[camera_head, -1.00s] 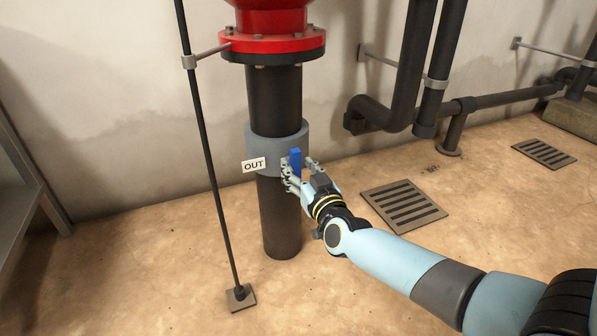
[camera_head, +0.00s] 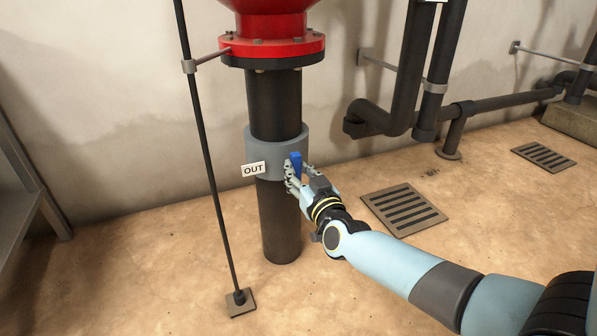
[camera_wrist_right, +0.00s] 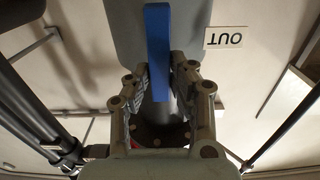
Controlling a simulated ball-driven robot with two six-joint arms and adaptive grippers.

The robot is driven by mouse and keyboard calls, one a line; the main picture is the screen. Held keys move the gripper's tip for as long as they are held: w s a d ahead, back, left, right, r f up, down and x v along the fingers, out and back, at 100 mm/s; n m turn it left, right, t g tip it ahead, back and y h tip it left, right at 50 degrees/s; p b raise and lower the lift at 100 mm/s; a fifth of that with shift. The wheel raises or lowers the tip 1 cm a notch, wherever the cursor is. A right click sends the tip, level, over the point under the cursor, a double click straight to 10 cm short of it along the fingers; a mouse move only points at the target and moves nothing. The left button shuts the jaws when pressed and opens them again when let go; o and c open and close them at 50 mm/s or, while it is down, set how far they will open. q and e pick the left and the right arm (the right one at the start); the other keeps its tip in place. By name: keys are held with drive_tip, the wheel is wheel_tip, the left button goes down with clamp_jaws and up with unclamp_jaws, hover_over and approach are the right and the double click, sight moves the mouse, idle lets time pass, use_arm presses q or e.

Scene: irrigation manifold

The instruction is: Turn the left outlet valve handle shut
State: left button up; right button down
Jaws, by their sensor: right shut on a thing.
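The blue valve handle (camera_head: 296,164) stands out from the grey valve body (camera_head: 262,148) on the black vertical pipe (camera_head: 280,215). A white OUT label (camera_head: 253,169) is on the body's left side. My right gripper (camera_head: 297,176) is at the handle, with its fingers on either side of it, shut on it. The right wrist view shows the long blue handle (camera_wrist_right: 158,50) lying lengthwise between the two fingers (camera_wrist_right: 158,85). In the head view the handle points up, slightly tilted. The fingers hide its lower part. My left gripper is not in view.
A red flange (camera_head: 272,45) tops the pipe. A thin dark rod (camera_head: 208,150) stands left of it on a small floor plate. Dark pipes (camera_head: 405,70) run along the wall at right. A floor grate (camera_head: 404,207) lies right of the pipe. The floor in front is clear.

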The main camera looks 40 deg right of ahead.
drive_tip(key=m, duration=0.3)
drive_tip(key=shift+s+d+f+m, duration=0.1)
drive_tip(key=shift+d+m, duration=0.15)
drive_tip(key=shift+m, duration=0.15)
drive_tip(key=m, duration=0.2)
drive_tip(key=shift+d+f+m, duration=0.15)
drive_tip(key=shift+m, duration=0.25)
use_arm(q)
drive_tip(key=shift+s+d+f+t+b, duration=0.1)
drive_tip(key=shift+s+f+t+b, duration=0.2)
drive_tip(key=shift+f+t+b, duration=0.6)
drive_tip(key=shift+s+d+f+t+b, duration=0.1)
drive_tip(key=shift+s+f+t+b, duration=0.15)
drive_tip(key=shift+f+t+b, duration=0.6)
use_arm(e)
drive_tip(key=shift+s+d+f+m, duration=0.1)
drive_tip(key=shift+f+m, duration=0.1)
drive_tip(key=shift+m, duration=1.65)
drive_tip(key=shift+d+f+m, duration=0.1)
drive_tip(key=shift+f+m, duration=0.15)
drive_tip(key=shift+m, duration=1.55)
drive_tip(key=shift+s+d+f+m, duration=0.1)
drive_tip(key=shift+f+m, duration=0.1)
drive_tip(key=shift+m, duration=1.65)
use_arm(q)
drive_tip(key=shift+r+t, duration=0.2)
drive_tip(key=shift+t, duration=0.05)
